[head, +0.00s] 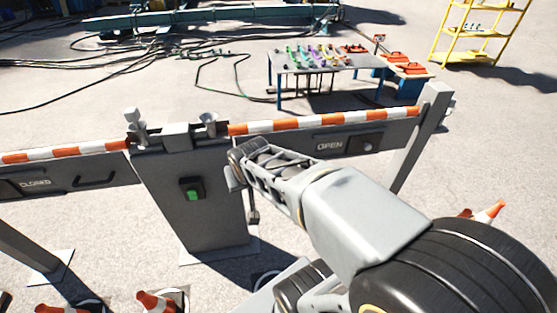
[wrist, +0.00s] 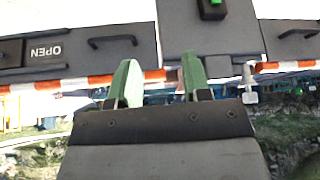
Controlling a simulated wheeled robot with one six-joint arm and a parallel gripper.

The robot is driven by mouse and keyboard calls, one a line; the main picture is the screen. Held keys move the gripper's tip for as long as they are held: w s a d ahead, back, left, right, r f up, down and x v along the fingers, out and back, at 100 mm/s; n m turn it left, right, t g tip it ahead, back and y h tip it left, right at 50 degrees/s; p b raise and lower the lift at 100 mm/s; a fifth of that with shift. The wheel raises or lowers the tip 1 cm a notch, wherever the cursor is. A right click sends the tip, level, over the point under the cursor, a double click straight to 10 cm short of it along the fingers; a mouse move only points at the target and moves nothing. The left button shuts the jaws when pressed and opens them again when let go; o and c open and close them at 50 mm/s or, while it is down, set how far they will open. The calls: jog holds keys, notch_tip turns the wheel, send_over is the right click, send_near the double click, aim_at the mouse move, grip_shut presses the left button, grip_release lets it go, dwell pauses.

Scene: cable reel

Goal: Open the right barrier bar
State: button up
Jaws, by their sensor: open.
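The right barrier bar (head: 325,121) is level, with orange and white stripes above a grey panel marked OPEN, between the middle post (head: 205,215) and the right end post. In the wrist view, which is upside down, the right bar's panel (wrist: 80,60) is at left, with a dark handle (wrist: 112,41). My arm hides that handle in the head view. My gripper (wrist: 158,62) is open and empty, its green fingers apart. In the wrist view they point towards the right bar's panel and the middle post. The distance to the handle is unclear.
The left barrier bar (head: 65,151), marked CLOSED, is also level. A green button (head: 192,194) is on the middle post. Traffic cones (head: 158,302) stand in front. Behind are a tool table (head: 312,62), a yellow shelf (head: 478,32) and cables on open floor.

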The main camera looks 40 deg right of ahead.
jog(key=w+d+f+m+t+h+b, duration=0.2)
jog(key=w+d+f+m+t+b, duration=0.45)
jog(key=w+d+f, duration=0.55)
jog(key=s+d+f+m+t+y+b, duration=0.2)
jog(key=s+d+f+m+t+b, duration=0.5)
jog(key=d+f, duration=0.35)
jog(key=shift+m+t, duration=0.35)
jog(key=shift+m, duration=0.4)
jog(key=w, duration=0.4)
jog(key=w+r, duration=0.1)
jog(key=w, duration=0.4)
jog(key=w+r, duration=0.1)
jog(key=w, duration=0.4)
jog(key=shift+a+r, duration=0.1)
jog(key=shift+a, duration=0.05)
grip_shut()
